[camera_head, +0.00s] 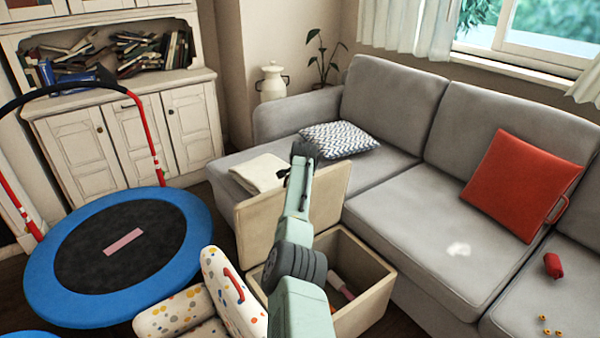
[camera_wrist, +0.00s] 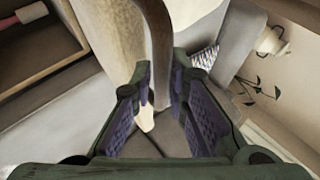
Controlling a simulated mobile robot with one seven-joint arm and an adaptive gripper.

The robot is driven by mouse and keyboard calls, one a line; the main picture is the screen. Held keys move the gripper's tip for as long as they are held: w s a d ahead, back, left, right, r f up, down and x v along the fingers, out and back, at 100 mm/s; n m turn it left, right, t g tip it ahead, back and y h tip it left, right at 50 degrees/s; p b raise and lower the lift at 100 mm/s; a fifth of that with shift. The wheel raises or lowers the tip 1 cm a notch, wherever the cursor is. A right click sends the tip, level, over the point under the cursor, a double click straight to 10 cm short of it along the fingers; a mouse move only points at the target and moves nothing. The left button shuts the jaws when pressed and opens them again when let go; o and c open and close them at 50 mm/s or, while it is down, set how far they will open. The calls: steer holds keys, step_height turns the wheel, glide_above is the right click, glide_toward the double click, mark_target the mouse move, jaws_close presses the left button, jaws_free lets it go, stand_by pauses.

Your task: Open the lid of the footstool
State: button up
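The footstool (camera_head: 368,300) is a beige box in front of the grey sofa. Its lid (camera_head: 328,200) stands raised, roughly upright, at the box's far left side, and the box is open. My arm crosses in front and hides part of both. My gripper (camera_head: 303,152) is by the lid's top edge. In the wrist view my gripper (camera_wrist: 160,82) has its two purple-padded fingers apart. A brown curved strip (camera_wrist: 158,35), perhaps a strap on the lid, runs down between them. I cannot tell whether either pad touches it. The pale lid (camera_wrist: 113,35) lies just beyond the fingers.
A red-and-white item (camera_head: 340,287) lies inside the box. The sofa (camera_head: 400,205) stands close on the right, with a patterned cushion (camera_head: 340,140). A blue trampoline (camera_head: 55,290) and a spotted padded seat (camera_head: 170,312) are at the left. Some floor shows between trampoline and footstool.

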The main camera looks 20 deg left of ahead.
steer(key=shift+o, duration=0.2)
steer(key=shift+s+a, duration=0.1)
steer(key=shift+s+r, duration=0.15)
steer(key=v, duration=1.1)
steer(key=shift+d+r, duration=0.2)
steer(key=shift+s, duration=0.1)
